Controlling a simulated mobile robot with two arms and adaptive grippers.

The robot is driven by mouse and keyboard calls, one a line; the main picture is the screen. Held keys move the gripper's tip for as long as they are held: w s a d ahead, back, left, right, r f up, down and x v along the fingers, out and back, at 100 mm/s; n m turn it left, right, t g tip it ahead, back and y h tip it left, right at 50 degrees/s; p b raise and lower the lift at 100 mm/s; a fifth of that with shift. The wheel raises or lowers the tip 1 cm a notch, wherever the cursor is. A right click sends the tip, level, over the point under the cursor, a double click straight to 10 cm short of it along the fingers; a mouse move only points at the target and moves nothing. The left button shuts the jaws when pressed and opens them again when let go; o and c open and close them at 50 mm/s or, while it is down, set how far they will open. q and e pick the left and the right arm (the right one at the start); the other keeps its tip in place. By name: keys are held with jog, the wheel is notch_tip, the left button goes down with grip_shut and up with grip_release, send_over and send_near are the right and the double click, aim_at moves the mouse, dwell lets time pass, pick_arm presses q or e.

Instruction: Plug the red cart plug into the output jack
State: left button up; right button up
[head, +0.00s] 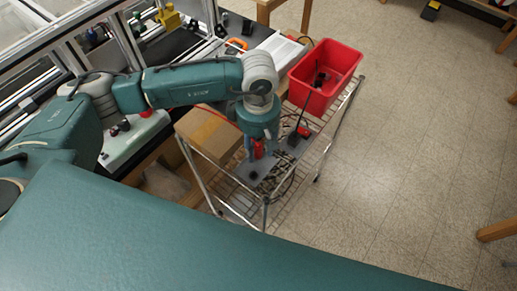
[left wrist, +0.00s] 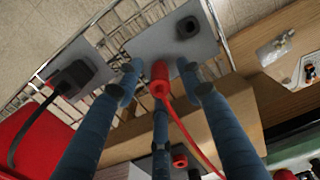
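The red plug (left wrist: 160,74) stands at the edge of a grey plate (left wrist: 160,42) in the left wrist view, with a red cable trailing from it. In the head view the plug (head: 259,149) shows beside my left gripper (head: 256,158), above the wire cart. The left fingers (left wrist: 160,78) are spread around the plug, with small gaps visible on both sides. Whether its far end is seated in anything is hidden. A black jack (left wrist: 187,27) sits on the same plate, also in the head view (head: 253,175). I cannot tell whether it is the output jack. My right gripper is not in view.
A second grey plate (left wrist: 92,62) carries a black plug (left wrist: 72,77) with a black cable. A red bin (head: 345,62) stands at the cart's far end.

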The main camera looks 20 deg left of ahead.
aim_at(258, 145)
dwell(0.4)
pick_arm(q)
jog(key=shift+b, duration=0.45)
dwell(0.5)
jog(key=shift+b, duration=0.45)
jog(key=shift+c, duration=0.5)
grip_shut()
jog(key=shift+r, duration=0.15)
jog(key=shift+r+p, duration=0.9)
jog(key=shift+r, duration=2)
